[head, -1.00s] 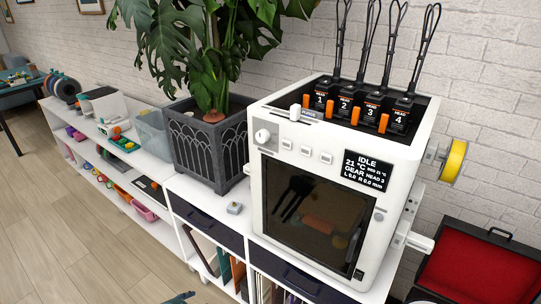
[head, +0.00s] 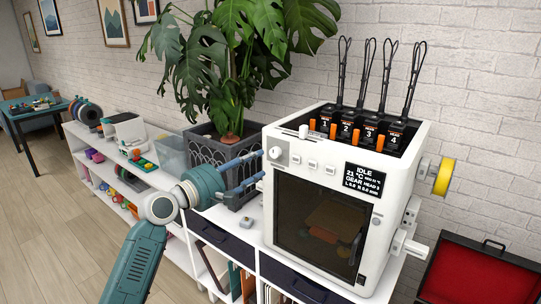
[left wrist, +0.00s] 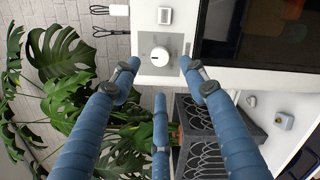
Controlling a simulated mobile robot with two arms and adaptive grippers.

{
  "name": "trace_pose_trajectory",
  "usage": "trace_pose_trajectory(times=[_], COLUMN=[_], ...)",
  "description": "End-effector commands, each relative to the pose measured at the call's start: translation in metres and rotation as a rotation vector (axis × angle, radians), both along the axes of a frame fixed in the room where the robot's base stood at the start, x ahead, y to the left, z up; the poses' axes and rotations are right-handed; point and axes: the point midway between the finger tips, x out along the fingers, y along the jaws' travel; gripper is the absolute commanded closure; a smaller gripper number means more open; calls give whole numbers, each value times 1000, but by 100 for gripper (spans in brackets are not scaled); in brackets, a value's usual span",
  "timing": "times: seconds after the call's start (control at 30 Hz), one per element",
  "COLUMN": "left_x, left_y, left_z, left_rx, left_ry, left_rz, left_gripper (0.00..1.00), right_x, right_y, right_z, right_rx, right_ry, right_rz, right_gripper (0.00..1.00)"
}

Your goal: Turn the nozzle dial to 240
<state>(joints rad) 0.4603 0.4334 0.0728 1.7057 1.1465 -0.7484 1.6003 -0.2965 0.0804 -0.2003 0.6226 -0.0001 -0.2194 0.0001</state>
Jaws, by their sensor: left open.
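The nozzle dial (head: 275,153) is a round white knob on a grey plate at the upper left of the white printer's (head: 400,187) front. In the left wrist view the dial (left wrist: 160,55) sits between the tips of my blue fingers. My left gripper (head: 259,168) is open and empty, its fingers pointing at the printer just left of and below the dial. I cannot tell whether a fingertip touches it. The dial's markings are too small to read. The display (head: 364,180) shows IDLE, 21 °C and HEAD 3. My right gripper is not in view.
Small buttons (head: 312,164) sit right of the dial. A plant in a dark planter (head: 207,143) stands close behind my left gripper. A small grey device (head: 246,222) lies on the shelf below. A yellow spool (head: 444,177) and an open red-lined case (head: 475,277) are at right.

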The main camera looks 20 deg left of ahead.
Motion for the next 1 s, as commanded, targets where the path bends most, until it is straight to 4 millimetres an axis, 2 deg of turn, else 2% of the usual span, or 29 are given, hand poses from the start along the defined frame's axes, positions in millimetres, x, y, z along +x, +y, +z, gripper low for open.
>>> trace_pose_trajectory(times=[0.1, 0.33, 0.5, 0.77, 0.87, 1.0], left_x=[22, 54, 64, 65, 65, 65], left_y=[-11, -26, -30, -31, -31, -31], left_z=[3, 1, 0, -1, -1, -1], left_rx=[-1, 0, 2, 3, 3, 3], left_ry=[0, -1, 0, 0, 0, 0], left_rz=[0, 1, 2, 2, 2, 2], left_gripper=[56, 56, 56, 56, 72, 100], right_x=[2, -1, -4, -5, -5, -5], right_y=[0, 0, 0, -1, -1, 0], right_z=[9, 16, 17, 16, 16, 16], right_rx=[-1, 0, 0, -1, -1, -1], right_ry=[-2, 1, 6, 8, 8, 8], right_rz=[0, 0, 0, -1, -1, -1], right_gripper=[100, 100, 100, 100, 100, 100])
